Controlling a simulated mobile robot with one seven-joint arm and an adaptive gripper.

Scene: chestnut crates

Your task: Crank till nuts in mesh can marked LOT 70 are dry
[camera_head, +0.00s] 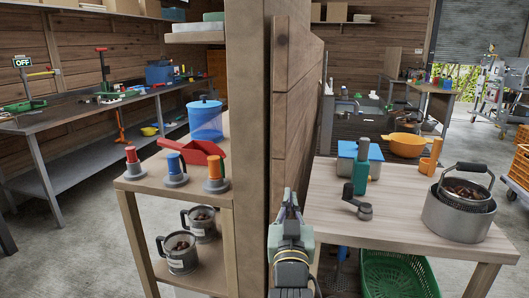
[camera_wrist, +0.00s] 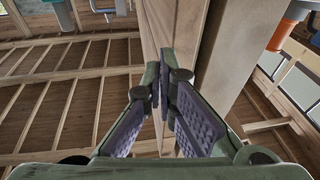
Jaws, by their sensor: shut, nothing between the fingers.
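A grey metal pot (camera_head: 458,223) stands at the right end of the light wooden table, with a mesh can (camera_head: 462,202) of brown nuts seated in it, its dark handle arched above. Two metal cans with dark handles, a front one (camera_head: 180,254) and a rear one (camera_head: 201,224), hold brown nuts on the lower shelf at left. Pale labels show on them; I cannot read LOT 70 on any can. My gripper (camera_head: 289,203) is shut and empty, pointing up by the wooden post, left of the table. Its fingers (camera_wrist: 166,80) meet in the wrist view.
The post and plank wall (camera_head: 283,110) divide the scene. The left shelf holds a red scoop (camera_head: 194,152), blue-lidded container (camera_head: 205,120) and several coloured-top pieces. The table also bears a blue-lidded box (camera_head: 347,166) and orange pieces. A green basket (camera_head: 398,275) sits below.

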